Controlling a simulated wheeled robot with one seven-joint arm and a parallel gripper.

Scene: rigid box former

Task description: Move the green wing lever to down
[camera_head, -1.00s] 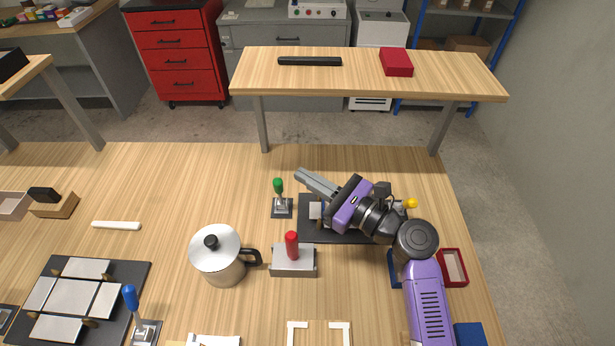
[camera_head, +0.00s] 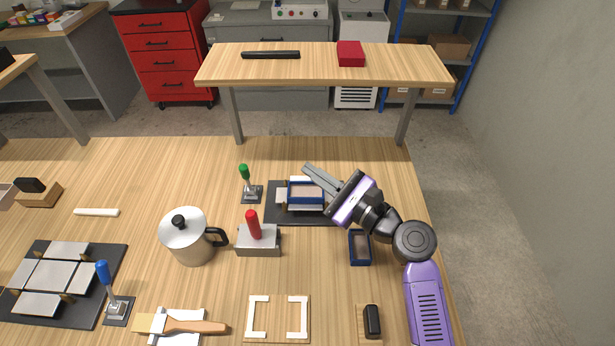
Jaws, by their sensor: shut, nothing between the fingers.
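The green wing lever (camera_head: 244,173) stands on a small grey base plate (camera_head: 251,195) on the wooden table, left of the black forming plate. Its handle points up and leans slightly left. My gripper (camera_head: 308,168) is to the right of the lever, clear of it, with its fingers shut and empty. The fingers point up and left, over the back of the black plate (camera_head: 277,213). A blue-rimmed box (camera_head: 306,204) sits on that plate, just below my fingers in the picture.
A red-handled block (camera_head: 257,240) and a steel pot (camera_head: 188,240) stand in front of the lever. A blue-handled lever (camera_head: 103,275) is at the front left. A blue tray (camera_head: 360,260) lies near my arm.

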